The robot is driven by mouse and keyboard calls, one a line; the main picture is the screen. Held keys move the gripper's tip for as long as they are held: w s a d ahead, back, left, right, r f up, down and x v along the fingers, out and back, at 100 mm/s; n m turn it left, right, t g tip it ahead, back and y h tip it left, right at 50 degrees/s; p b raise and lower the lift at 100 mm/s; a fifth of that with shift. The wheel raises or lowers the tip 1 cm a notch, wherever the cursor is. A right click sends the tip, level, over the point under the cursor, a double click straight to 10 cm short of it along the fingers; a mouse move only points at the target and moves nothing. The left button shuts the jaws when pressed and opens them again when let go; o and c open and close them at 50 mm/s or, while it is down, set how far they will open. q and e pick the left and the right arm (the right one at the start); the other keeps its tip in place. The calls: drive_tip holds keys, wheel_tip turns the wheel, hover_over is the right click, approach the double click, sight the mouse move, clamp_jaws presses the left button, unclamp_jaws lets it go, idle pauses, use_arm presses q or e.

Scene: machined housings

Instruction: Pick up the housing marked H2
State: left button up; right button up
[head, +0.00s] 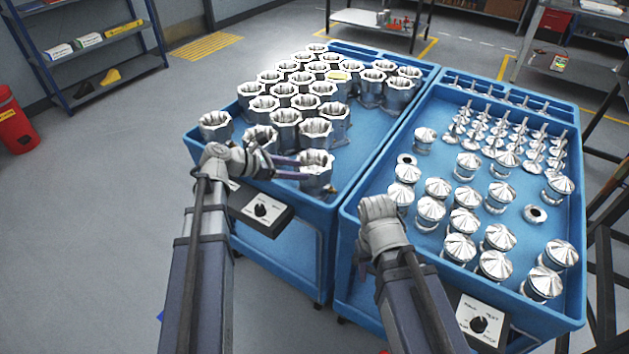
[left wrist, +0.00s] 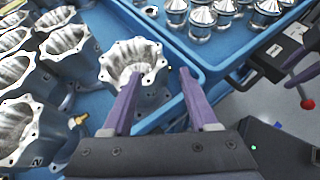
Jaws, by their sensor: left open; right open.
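Several silvery octagonal-rimmed housings stand in the left blue cart. One housing (head: 316,170) stands at the cart's front right corner; it also shows in the left wrist view (left wrist: 136,68). My left gripper (head: 302,168) is open, its purple fingers at this housing's near side. In the left wrist view the fingers (left wrist: 160,82) are apart, with the housing's rim just beyond and between their tips; contact is unclear. Another housing (left wrist: 25,135) at lower left bears a small mark that I cannot read surely. My right gripper (head: 382,225) is over the right cart's near edge, its fingers mostly hidden.
The left cart (head: 384,150) has a raised rim close to the corner housing. More housings (head: 285,125) stand close behind and left. The right cart (head: 350,255) holds several cone-topped metal parts (head: 465,220) and stemmed parts. Control boxes (head: 262,210) are on the cart fronts.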

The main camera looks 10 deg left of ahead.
sight(320, 171)
use_arm(q)
drive_tip(key=shift+b+x, duration=1.55)
drive_tip(key=shift+x, duration=2.25)
drive_tip(key=shift+r, duration=0.2)
clamp_jaws()
